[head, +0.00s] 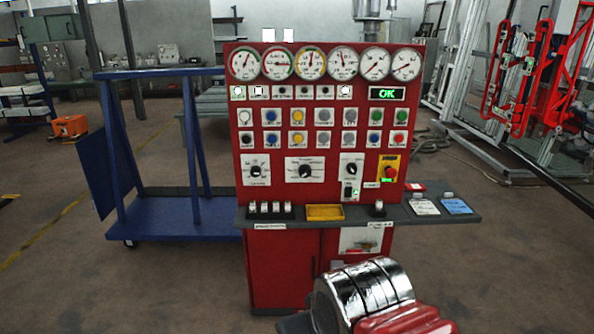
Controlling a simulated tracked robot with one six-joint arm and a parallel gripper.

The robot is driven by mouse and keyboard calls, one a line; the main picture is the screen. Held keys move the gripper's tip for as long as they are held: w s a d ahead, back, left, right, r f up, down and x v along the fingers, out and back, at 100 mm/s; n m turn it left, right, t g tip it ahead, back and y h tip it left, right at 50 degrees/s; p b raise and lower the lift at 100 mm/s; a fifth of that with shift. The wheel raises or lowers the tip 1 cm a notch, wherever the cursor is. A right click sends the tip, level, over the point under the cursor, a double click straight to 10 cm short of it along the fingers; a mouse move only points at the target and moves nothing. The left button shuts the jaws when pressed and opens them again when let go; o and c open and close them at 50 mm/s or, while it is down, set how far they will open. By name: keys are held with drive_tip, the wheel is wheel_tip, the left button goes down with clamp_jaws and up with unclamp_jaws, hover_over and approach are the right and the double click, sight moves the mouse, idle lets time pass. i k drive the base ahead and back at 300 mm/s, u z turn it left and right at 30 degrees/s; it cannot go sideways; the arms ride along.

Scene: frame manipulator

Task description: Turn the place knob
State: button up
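A red control panel (275,218) stands upright in the middle of the head view. Its lower row holds three black rotary knobs on white plates: a left knob (256,170), a middle knob (305,171) and a right knob (351,170). Their labels are too small to read, so I cannot tell which is the place knob. Part of my arm, a shiny metal cylinder (365,293) with a red part beside it, shows at the bottom, in front of the panel's base. I see no gripper fingers. Nothing of my arm touches the knobs.
A dark shelf (455,217) juts out below the knobs, with small levers, a yellow tray (325,212) and cards on it. A red button (390,172) sits right of the knobs. A blue cart (185,232) stands to the left. The floor at right front is clear.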

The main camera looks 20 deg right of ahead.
sight(304, 171)
drive_tip(key=z, duration=0.2)
drive_tip(key=i, duration=1)
drive_tip(key=z, duration=0.45)
